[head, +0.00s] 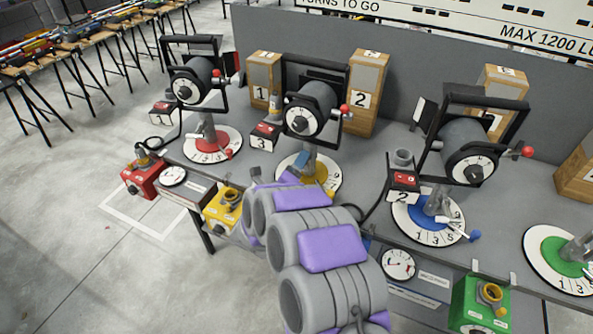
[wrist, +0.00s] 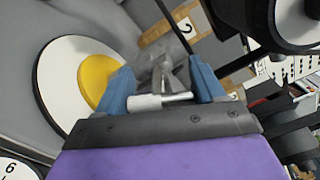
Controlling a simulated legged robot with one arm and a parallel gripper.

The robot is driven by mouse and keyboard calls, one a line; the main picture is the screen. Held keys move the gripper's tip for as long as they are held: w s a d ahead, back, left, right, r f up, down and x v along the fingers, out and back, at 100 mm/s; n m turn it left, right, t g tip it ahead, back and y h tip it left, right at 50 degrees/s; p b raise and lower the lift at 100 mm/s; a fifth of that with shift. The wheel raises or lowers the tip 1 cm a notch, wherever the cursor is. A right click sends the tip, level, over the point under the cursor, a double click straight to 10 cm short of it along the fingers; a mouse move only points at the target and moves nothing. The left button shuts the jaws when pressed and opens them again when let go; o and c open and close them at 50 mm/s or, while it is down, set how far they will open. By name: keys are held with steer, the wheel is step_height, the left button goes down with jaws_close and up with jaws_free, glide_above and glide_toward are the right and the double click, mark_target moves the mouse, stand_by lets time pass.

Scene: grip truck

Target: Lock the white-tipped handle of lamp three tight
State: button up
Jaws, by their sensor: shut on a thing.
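The dial also shows in the wrist view (wrist: 65,60). My gripper (wrist: 162,84) is at the lamp's metal stem (wrist: 165,65), low above the dial. Its blue fingers are shut on the white-tipped handle (wrist: 160,101), which lies crosswise between them. In the head view my arm covers the handle and much of the dial; a blue finger (head: 291,178) shows beside the stem.
Lamps stand on red (head: 212,141) and blue (head: 431,214) dials to either side, with a green dial (head: 564,256) far right. Numbered wooden boxes (head: 368,88) stand behind. Yellow (head: 222,212) and green (head: 480,305) boxes are at the bench front.

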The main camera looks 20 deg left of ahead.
steer(key=m, duration=0.5)
steer(key=shift+s+d+f+m, duration=0.15)
steer(key=shift+f+m, duration=0.05)
steer(key=shift+m, duration=0.1)
steer(key=m, duration=0.3)
steer(key=shift+m, duration=1)
steer(key=shift+r, duration=0.15)
steer(key=o, duration=1)
steer(key=shift+c, duration=0.2)
